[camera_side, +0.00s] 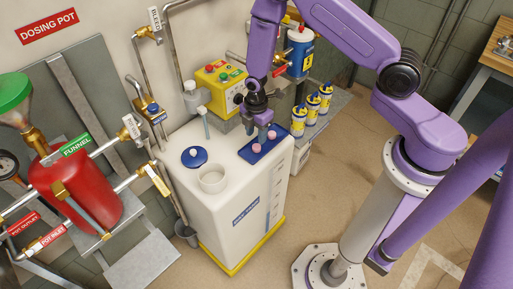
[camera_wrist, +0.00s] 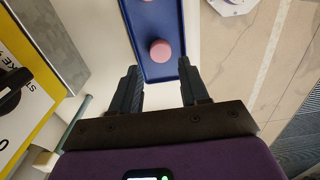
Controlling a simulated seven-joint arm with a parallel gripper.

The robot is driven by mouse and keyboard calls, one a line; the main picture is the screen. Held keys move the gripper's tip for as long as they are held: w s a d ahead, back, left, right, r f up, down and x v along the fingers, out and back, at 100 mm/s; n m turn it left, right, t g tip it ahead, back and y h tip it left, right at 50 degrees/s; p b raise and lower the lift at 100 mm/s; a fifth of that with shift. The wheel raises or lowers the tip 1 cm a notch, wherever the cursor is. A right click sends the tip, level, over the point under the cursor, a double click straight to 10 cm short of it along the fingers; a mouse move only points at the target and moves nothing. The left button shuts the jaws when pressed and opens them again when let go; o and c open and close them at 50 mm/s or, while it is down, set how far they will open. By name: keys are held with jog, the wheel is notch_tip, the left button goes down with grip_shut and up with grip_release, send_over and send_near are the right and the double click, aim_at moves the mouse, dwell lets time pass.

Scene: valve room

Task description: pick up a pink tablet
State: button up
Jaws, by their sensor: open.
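Two pink tablets lie on a blue tray (camera_side: 245,153) on top of the white tank (camera_side: 225,215). One pink tablet (camera_side: 257,149) is nearer the tank's front edge and the other pink tablet (camera_side: 271,134) is to its upper right. In the wrist view one round tablet (camera_wrist: 160,51) sits on the tray (camera_wrist: 158,73), just beyond and between my fingertips. The other tablet (camera_wrist: 148,1) is cut by the top edge. My gripper (camera_side: 260,128) points down over the tray, open and empty. Its two fingers (camera_wrist: 161,78) stand apart in the wrist view.
A round white opening (camera_side: 212,179) and a blue lid (camera_side: 194,157) are on the tank's top, left of the tray. A yellow control box (camera_side: 218,85) stands behind my gripper. Several yellow-and-blue bottles (camera_side: 312,104) stand to the right. A red pot (camera_side: 75,195) with pipes is at left.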

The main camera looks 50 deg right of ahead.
aim_at(257, 146)
jog(key=shift+f, duration=2.7)
jog(key=c, duration=0.8)
